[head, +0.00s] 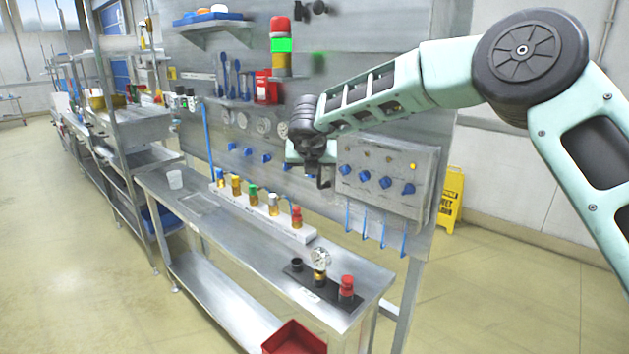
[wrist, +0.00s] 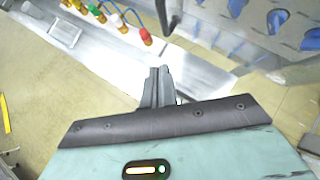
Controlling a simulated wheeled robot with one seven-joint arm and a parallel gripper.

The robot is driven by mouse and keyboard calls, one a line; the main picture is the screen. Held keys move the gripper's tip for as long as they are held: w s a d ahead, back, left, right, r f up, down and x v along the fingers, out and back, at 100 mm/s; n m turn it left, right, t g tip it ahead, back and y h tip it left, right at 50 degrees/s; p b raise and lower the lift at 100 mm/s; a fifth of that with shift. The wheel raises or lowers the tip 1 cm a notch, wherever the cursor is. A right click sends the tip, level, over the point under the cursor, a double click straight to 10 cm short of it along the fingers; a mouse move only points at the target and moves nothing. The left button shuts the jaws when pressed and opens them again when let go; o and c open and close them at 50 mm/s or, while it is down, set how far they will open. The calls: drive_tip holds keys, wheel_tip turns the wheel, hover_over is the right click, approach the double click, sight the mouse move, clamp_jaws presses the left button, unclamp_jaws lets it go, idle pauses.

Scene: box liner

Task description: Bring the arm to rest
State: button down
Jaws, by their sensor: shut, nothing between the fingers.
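My gripper (head: 323,178) hangs from the pale green arm in the head view, in front of the steel back panel and left of the control box. It is above the bench and clear of it. In the wrist view its two fingers (wrist: 158,75) are pressed together with nothing between them. The bench top with its row of small coloured valves lies beyond the fingertips.
The steel bench (head: 350,262) carries a white valve rack (head: 262,217), a black plate (head: 325,290) with a gauge and red knob, and a white cup (head: 175,179). A grey control box (head: 384,182) is on the panel. A red bin (head: 293,338) is below. Floor at right is clear near a yellow sign (head: 452,198).

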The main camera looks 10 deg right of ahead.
drive_tip(key=s+a+r+n+t+y+b, duration=0.25)
drive_tip(key=s+a+r+n+y, duration=0.35)
drive_tip(key=s+a+n, duration=0.7)
drive_tip(key=s+f+n+g+y+b, duration=0.1)
drive_tip(key=s+f+n+g+y, duration=0.25)
drive_tip(key=s+n, duration=0.8)
drive_tip(key=s+d+f+n+g+h, duration=0.2)
drive_tip(key=s+f+n+g, duration=0.25)
drive_tip(key=s+n, duration=0.45)
drive_tip(key=s+d+f+n+g+h, duration=0.1)
drive_tip(key=s+d+f+n+h, duration=0.1)
drive_tip(key=s+d+f+n, duration=0.1)
drive_tip(key=s+d+f+n+g+h+b, duration=0.1)
drive_tip(key=s+d+f+n, duration=0.2)
drive_tip(key=s+d+n, duration=0.2)
drive_tip(key=s+d+f+n+g+h+b, duration=0.1)
drive_tip(key=s+d+f+n+h, duration=0.1)
drive_tip(key=s+d, duration=0.7)
drive_tip(key=shift+s+d+f+n+h, duration=0.2)
drive_tip(key=shift+f+n+h, duration=0.25)
drive_tip(key=shift+n, duration=0.5)
drive_tip(key=shift+a+g, duration=0.1)
drive_tip(key=shift+g, duration=0.15)
